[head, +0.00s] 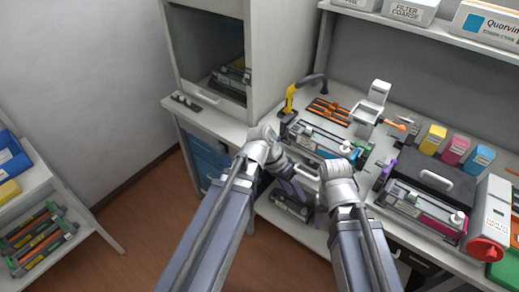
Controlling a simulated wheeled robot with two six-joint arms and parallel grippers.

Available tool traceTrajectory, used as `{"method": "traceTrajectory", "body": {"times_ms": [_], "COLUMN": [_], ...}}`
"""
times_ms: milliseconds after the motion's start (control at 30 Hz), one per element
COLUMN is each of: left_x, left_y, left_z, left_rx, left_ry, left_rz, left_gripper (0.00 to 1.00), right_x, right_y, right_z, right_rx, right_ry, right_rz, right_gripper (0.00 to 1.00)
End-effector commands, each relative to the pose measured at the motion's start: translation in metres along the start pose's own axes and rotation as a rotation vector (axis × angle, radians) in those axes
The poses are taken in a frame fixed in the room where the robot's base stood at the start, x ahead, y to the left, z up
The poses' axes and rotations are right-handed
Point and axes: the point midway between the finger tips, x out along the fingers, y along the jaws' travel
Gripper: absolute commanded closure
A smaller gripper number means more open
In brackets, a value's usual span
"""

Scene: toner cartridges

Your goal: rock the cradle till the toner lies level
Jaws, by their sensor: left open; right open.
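A long grey toner cartridge (318,139) with a teal-green right end lies on the workbench, in what looks like the cradle. The grippers and wrists partly cover its front side, so I cannot tell the cradle's tilt or whether the toner inside is level. My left gripper (286,165) is open, low in front of the cartridge's left part. My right gripper (312,173) is open, close to the front of the bench below the cartridge's middle. Neither visibly holds anything. Contact with the cradle cannot be made out.
A second cartridge unit (421,208) with a magenta strip lies to the right. A cabinet (210,50) rises at left.

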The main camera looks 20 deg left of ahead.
Motion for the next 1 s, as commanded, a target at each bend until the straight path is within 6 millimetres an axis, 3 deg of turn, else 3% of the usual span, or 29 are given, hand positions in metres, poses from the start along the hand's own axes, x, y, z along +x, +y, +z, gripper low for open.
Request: {"method": "traceTrajectory", "body": {"times_ms": [33,100,267,400,500,733,1000], "left_x": [0.01,0.012,0.007,-0.022,-0.05,-0.096,-0.109], "left_y": [-0.014,-0.027,-0.076,-0.13,-0.163,-0.204,-0.21], "left_z": [-0.003,-0.01,-0.029,-0.039,-0.038,-0.026,-0.024], "left_rx": [0.012,0.042,0.144,0.257,0.327,0.416,0.438], "left_ry": [0.041,0.112,0.377,0.687,0.881,1.137,1.195], "left_rz": [0.033,0.084,0.201,0.24,0.222,0.152,0.13], "left_gripper": [0.39,0.39,0.39,0.39,0.39,0.39,0.39], "right_x": [0.019,0.035,0.086,0.132,0.154,0.179,0.181], "right_y": [-0.002,-0.003,-0.008,-0.013,-0.015,-0.017,-0.017], "right_z": [-0.001,-0.002,-0.005,-0.008,-0.009,-0.011,-0.011], "right_rx": [0.0,0.0,0.0,0.0,0.0,0.0,0.0], "right_ry": [0.0,0.0,0.0,0.0,0.0,0.0,0.0], "right_rz": [0.0,0.0,0.0,0.0,0.0,0.0,0.0], "right_gripper": [0.5,0.5,0.5,0.5,0.5,0.5,0.5]}}
